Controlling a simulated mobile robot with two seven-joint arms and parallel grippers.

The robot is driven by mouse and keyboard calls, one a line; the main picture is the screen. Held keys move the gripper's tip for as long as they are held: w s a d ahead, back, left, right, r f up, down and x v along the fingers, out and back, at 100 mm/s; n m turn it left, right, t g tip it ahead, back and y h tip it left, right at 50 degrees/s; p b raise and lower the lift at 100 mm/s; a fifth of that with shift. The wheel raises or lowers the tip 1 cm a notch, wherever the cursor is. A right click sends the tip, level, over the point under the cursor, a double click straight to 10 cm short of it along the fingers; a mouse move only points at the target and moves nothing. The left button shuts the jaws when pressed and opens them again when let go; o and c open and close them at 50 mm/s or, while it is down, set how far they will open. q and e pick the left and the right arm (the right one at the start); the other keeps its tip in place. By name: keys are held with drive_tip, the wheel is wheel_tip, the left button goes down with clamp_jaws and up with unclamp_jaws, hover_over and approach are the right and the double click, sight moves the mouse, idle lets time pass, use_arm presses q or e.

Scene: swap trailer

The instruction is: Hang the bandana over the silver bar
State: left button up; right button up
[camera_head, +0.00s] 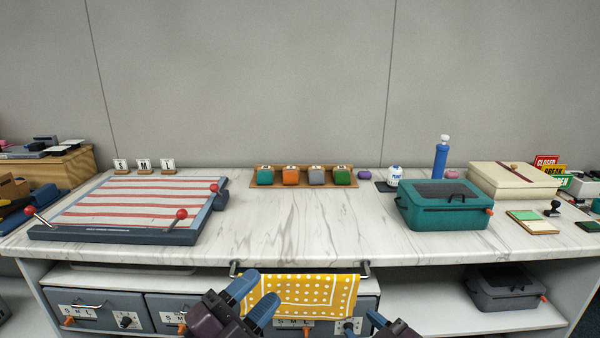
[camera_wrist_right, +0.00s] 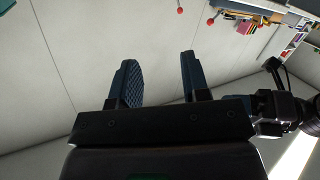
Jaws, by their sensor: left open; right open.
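The yellow bandana (camera_head: 310,292) with white dots hangs down over the silver bar (camera_head: 365,269) on the counter's front edge. Its top lies along the bar and covers most of it, with the bar's ends showing. My left gripper (camera_head: 254,296) is open in front of the bandana's left part and hides its lower left corner. I cannot tell whether it touches the cloth. My right gripper (camera_head: 364,321) is open, just below and right of the bandana's lower right corner. In the right wrist view, its fingers (camera_wrist_right: 158,80) are apart with nothing between them.
Grey drawers (camera_head: 85,308) sit on the shelf below the counter (camera_head: 300,232). A striped board (camera_head: 135,202) with red-knobbed levers is at the left, and a teal box (camera_head: 445,206) at the right. The counter's middle front is clear. A dark bin (camera_head: 505,288) sits at lower right.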

use_arm(q)
drive_tip(key=s+a+f+n+y+p, duration=0.3)
drive_tip(key=a+f+n+y, duration=0.85)
drive_tip(key=f+n, duration=0.3)
drive_tip(key=s+a+f+n+g+y, duration=0.1)
drive_tip(key=s+a+f+n, duration=0.1)
drive_tip(key=s, duration=0.4)
drive_tip(key=s+a+f+n+g+y+p, duration=0.1)
drive_tip(key=s+a+f+g, duration=0.1)
drive_tip(key=s+a+f, duration=0.2)
drive_tip(key=s+a+f+n+g+y+p, duration=0.1)
drive_tip(key=s+a+f+n, duration=0.1)
drive_tip(key=s+f, duration=0.4)
drive_tip(key=s+a, duration=0.1)
drive_tip(key=s, duration=0.2)
drive_tip(key=shift+s+a+f+n+g+y, duration=0.2)
drive_tip(key=shift+s+f+n+g+y, duration=0.05)
drive_tip(key=shift+f+n+g+y, duration=0.15)
use_arm(e)
drive_tip(key=s+d+f+m+g+h, duration=0.1)
drive_tip(key=s+d+f+m+h, duration=0.1)
drive_tip(key=s+d+f, duration=0.3)
drive_tip(key=s+d+f+m+g+h, duration=0.1)
drive_tip(key=s+d+f+m+h, duration=0.2)
drive_tip(key=s, duration=0.8)
drive_tip(key=s+d+f+m+g+h, duration=0.1)
drive_tip(key=s+d+f+m+h, duration=0.1)
drive_tip(key=s+d+f, duration=0.6)
drive_tip(key=shift+f+m, duration=0.2)
drive_tip(key=shift+m, duration=0.5)
